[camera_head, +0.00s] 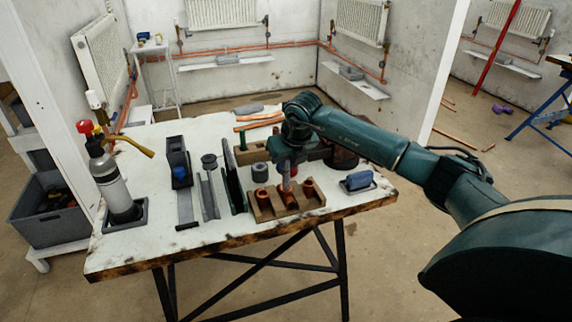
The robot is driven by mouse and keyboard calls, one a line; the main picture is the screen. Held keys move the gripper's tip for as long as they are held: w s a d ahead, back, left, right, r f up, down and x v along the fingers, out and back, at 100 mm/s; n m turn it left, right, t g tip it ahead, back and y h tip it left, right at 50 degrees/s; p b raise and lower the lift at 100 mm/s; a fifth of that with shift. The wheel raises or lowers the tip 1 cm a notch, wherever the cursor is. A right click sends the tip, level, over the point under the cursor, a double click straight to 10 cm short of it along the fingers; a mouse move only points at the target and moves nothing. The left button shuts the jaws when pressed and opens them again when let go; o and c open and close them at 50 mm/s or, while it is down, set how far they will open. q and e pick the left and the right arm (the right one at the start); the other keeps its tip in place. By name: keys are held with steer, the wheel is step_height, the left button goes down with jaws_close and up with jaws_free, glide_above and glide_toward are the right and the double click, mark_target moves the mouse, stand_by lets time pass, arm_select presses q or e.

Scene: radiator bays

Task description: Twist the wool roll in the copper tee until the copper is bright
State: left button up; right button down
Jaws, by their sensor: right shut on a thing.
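A wooden block (290,209) at the front of the bench holds several copper fittings, among them a left one (262,199) and a right one (308,188). My right gripper (287,168) points down over the middle fitting. It is shut on a slim greyish-pink piece (287,183), which looks like the wool roll. Its lower end meets the middle copper tee (287,197), but how deep it sits inside I cannot tell. The brightness of the copper there is too small to judge. My left gripper is not in view.
A grey cylinder (260,172) stands just behind the block. A blue-topped thing in a tray (358,182) lies to the right. A gas torch (112,180), grey channels and a dark upright plate (233,188) stand left.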

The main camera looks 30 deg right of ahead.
steer(key=shift+r+p, duration=1.65)
steer(key=shift+r, duration=1.25)
steer(key=shift+f, duration=0.1)
